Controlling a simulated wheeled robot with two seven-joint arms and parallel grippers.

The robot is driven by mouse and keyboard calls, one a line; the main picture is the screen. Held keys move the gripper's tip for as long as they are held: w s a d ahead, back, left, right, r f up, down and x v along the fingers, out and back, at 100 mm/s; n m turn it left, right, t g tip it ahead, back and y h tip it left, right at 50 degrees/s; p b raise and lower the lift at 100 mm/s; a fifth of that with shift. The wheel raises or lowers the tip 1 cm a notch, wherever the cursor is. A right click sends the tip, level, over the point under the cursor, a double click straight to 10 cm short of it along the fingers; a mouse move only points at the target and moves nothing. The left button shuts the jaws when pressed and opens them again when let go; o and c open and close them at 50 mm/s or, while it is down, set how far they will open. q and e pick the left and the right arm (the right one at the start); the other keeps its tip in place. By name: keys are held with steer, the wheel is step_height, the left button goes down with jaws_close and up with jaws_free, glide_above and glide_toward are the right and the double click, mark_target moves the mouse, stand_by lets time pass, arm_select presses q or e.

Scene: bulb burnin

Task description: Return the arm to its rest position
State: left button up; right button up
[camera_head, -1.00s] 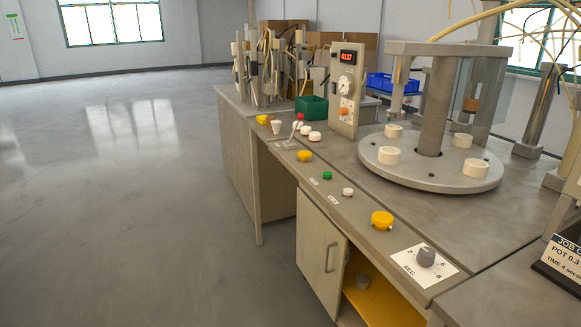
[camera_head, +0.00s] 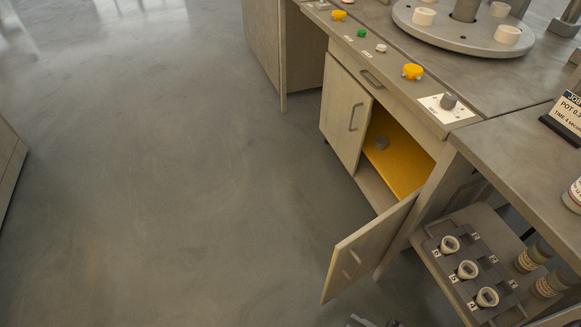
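A dark grey piece, likely part of my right gripper (camera_head: 372,322), shows at the bottom edge, just below the open cabinet door (camera_head: 368,248). Most of it is cut off, so its fingers and anything in them are hidden. My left gripper is out of view. The cabinet under the bench has its right door swung outward and its left door (camera_head: 345,112) shut.
A round turntable (camera_head: 462,38) stands behind. A grey tray (camera_head: 450,268) with three pale ringed sockets sits on a low shelf at right. Open floor (camera_head: 180,200) fills the left.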

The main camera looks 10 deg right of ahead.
steer(key=w+a+f+m+g+h, duration=0.2)
steer(key=w+f+m+g+h, duration=0.4)
steer(key=f+h, duration=0.55)
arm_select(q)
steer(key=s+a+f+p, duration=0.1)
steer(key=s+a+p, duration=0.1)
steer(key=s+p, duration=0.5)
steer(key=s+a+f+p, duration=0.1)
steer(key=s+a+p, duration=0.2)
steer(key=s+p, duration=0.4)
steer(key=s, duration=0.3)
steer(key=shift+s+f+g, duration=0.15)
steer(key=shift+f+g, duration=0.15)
arm_select(e)
steer(key=s+d+f+g+h, duration=0.1)
steer(key=s+d+f+g, duration=0.1)
steer(key=s, duration=0.8)
steer(key=s+d+f+m+g+h, duration=0.1)
steer(key=s+d+g, duration=0.1)
steer(key=s, duration=0.9)
steer(key=shift+d+f+g, duration=0.35)
steer(key=shift+f+g, duration=0.05)
steer(key=shift+g, duration=0.1)
